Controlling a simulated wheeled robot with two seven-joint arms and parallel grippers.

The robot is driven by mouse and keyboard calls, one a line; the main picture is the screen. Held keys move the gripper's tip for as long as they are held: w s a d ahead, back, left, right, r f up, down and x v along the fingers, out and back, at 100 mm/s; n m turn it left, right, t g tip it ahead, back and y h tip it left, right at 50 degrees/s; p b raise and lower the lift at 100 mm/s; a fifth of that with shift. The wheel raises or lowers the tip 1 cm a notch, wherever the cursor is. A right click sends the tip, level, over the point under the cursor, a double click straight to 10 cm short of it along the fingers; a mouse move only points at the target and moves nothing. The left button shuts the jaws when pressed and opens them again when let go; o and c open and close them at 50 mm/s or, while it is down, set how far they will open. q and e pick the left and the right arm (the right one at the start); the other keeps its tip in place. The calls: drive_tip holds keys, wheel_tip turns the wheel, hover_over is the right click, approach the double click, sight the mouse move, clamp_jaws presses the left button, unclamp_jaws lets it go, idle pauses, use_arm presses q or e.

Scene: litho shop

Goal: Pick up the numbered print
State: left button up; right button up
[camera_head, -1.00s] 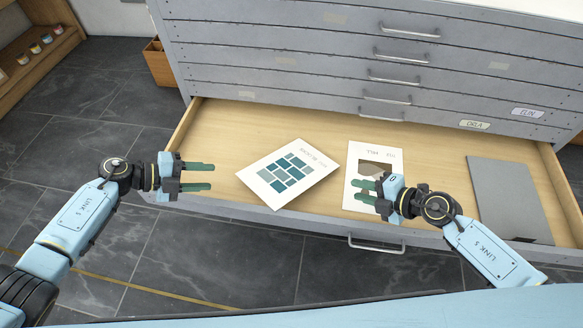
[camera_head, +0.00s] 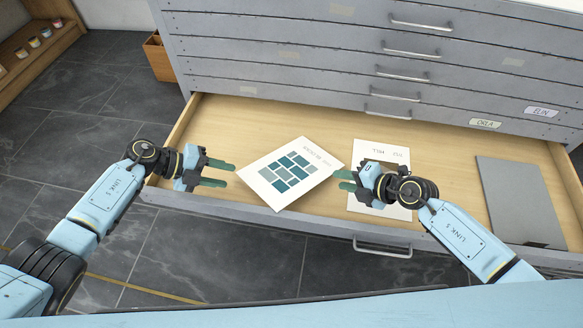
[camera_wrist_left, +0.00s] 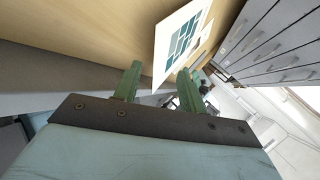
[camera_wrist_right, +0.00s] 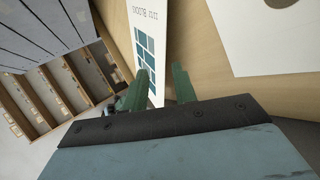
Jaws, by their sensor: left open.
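The print with teal and grey blocks (camera_head: 290,172) lies turned at an angle in the open drawer, its near corner at the drawer's front edge. Lettering along its top ends in "Blocks" in the right wrist view (camera_wrist_right: 143,40). My left gripper (camera_head: 226,174) is open and empty just left of the print. My right gripper (camera_head: 340,180) is open just right of it, its fingertips close to the print's right edge. In the left wrist view the print (camera_wrist_left: 180,40) shows beyond the parted fingers. I cannot tell whether either gripper touches it.
A second print (camera_head: 379,154), lettered "Hill", lies partly under my right gripper. A grey folder or board (camera_head: 520,200) lies at the drawer's right. The drawer front has a handle (camera_head: 382,246). Closed drawers rise behind. A wooden box (camera_head: 160,58) stands on the floor.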

sight(252, 181)
use_arm(q)
drive_tip(key=x, duration=0.7)
drive_tip(key=shift+d+f, duration=0.2)
drive_tip(key=shift+d, duration=0.05)
use_arm(e)
drive_tip(key=x, duration=0.7)
drive_tip(key=shift+w+a+f, duration=0.15)
drive_tip(key=shift+a+f, duration=0.05)
use_arm(q)
drive_tip(key=c, duration=0.6)
use_arm(e)
clamp_jaws()
use_arm(q)
clamp_jaws()
